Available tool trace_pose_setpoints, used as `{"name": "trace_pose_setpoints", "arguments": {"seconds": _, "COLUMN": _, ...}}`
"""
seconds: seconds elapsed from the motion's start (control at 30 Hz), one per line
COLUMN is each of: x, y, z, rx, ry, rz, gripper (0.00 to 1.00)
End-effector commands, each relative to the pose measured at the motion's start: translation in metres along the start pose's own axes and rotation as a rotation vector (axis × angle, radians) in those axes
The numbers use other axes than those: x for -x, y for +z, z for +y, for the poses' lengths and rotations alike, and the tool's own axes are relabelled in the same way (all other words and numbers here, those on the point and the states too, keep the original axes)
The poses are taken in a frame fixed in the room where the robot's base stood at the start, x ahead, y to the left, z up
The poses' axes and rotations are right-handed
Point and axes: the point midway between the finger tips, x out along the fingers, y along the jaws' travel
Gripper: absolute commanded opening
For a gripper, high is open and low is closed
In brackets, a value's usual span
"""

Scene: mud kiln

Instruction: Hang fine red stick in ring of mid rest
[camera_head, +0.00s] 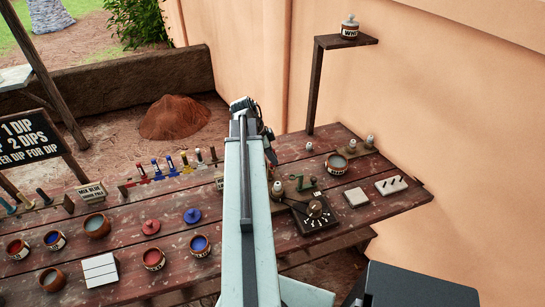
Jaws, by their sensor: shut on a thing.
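My gripper (270,152) is at the far end of my pale arm, over the back part of the table. My arm and its dark end parts cover most of it. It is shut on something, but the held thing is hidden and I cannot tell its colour.
The plank table (125,245) carries dye pots such as a blue one (200,246), a red lid (151,227), a blue lid (193,215) and a white tile (100,270). A dial box (313,213) is right of my arm. A post with a shelf (345,41) rises at the back right.

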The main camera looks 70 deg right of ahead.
Motion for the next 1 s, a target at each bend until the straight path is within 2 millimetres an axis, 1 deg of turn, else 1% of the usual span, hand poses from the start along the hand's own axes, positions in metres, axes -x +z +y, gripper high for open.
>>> {"name": "trace_pose_setpoints", "arguments": {"seconds": 0.13, "x": -0.006, "y": 0.002, "z": 0.000, "rx": 0.000, "ry": 0.000, "rz": 0.000, "gripper": 0.00}}
{"name": "trace_pose_setpoints", "arguments": {"seconds": 0.43, "x": -0.006, "y": 0.002, "z": 0.000, "rx": 0.000, "ry": 0.000, "rz": 0.000, "gripper": 0.00}}
{"name": "trace_pose_setpoints", "arguments": {"seconds": 0.73, "x": -0.013, "y": 0.005, "z": 0.000, "rx": 0.000, "ry": 0.000, "rz": 0.000, "gripper": 0.00}}
{"name": "trace_pose_setpoints", "arguments": {"seconds": 0.97, "x": -0.013, "y": 0.005, "z": 0.000, "rx": 0.000, "ry": 0.000, "rz": 0.000, "gripper": 0.00}}
{"name": "trace_pose_setpoints", "arguments": {"seconds": 1.0, "x": -0.013, "y": 0.005, "z": 0.000, "rx": 0.000, "ry": 0.000, "rz": 0.000, "gripper": 0.24}}
